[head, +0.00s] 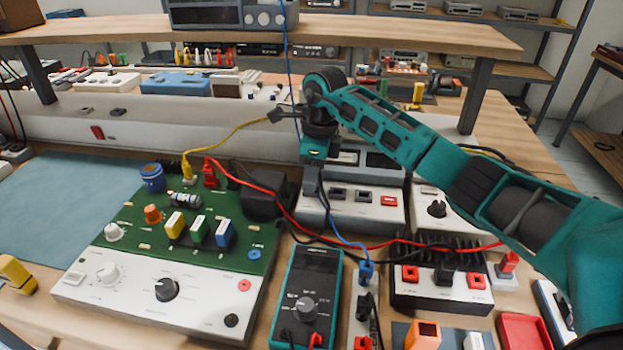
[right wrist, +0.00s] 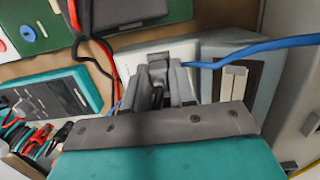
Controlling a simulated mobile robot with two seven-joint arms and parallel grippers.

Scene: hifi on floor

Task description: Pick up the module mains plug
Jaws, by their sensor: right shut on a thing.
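My right gripper (head: 312,185) points down at the back of the bench, over the left end of a grey power unit (head: 352,212) with switches. In the right wrist view its dark fingers (right wrist: 165,90) are closed on a small dark grey block, which looks like the module mains plug (right wrist: 158,62). The fingers hide most of the plug, and I cannot tell whether it still touches the unit. In the head view the plug cannot be told apart from the dark fingers. My left gripper is not in view.
A green circuit board (head: 165,240) stands left, a teal multimeter (head: 305,300) in front, and a black finned module (head: 440,275) to the right. Red, black and blue leads cross close to the gripper. A wooden shelf (head: 400,35) overhangs behind.

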